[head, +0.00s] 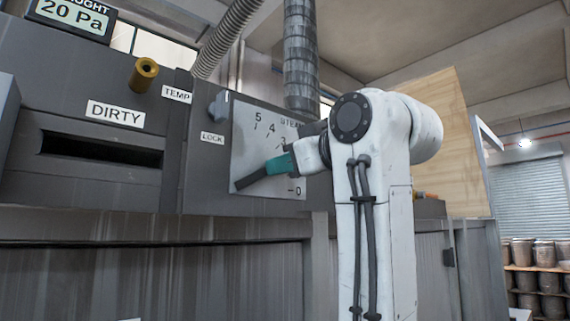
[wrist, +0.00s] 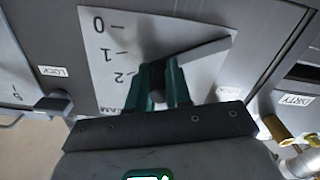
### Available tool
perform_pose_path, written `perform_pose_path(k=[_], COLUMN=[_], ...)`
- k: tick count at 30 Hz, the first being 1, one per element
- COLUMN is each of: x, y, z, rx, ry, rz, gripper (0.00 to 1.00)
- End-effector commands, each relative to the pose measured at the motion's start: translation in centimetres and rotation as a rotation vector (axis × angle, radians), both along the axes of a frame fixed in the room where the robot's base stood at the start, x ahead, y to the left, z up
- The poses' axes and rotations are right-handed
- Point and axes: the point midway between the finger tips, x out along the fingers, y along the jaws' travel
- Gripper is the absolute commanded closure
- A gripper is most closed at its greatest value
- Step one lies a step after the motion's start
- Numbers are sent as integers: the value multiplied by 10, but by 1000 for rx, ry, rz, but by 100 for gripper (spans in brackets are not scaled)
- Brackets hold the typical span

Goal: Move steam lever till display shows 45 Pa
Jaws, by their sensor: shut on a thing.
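The steam lever (head: 250,180) is a dark bar in front of a pale scale plate (head: 243,135) marked STEAM, with numbers from 0 to 5. In the head view, its visible end slants down to the left. My gripper (head: 271,166), with teal fingers, is shut on the lever. In the wrist view, the lever (wrist: 205,50) sticks out to the right of my gripper (wrist: 163,72). The fingers and my arm hide its other part and some of the scale. The display (head: 72,17) at the top left reads 20 Pa; its label is partly cut off.
A brass knob (head: 144,74) sits near the TEMP label (head: 176,94), above a dark slot (head: 100,149) under the DIRTY label. A grey LOCK knob (head: 218,104) is beside the scale plate. A ledge (head: 150,226) runs below the panel. Flexible ducts hang above.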

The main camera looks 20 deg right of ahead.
Motion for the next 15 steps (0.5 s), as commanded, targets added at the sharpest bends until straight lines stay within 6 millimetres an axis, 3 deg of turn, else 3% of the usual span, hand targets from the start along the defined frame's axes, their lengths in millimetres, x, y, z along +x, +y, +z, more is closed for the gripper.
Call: perform_pose_path(k=[15], x=[-1], y=[2], z=[5], rx=[-54], ry=[-18], rz=[0], gripper=[100])
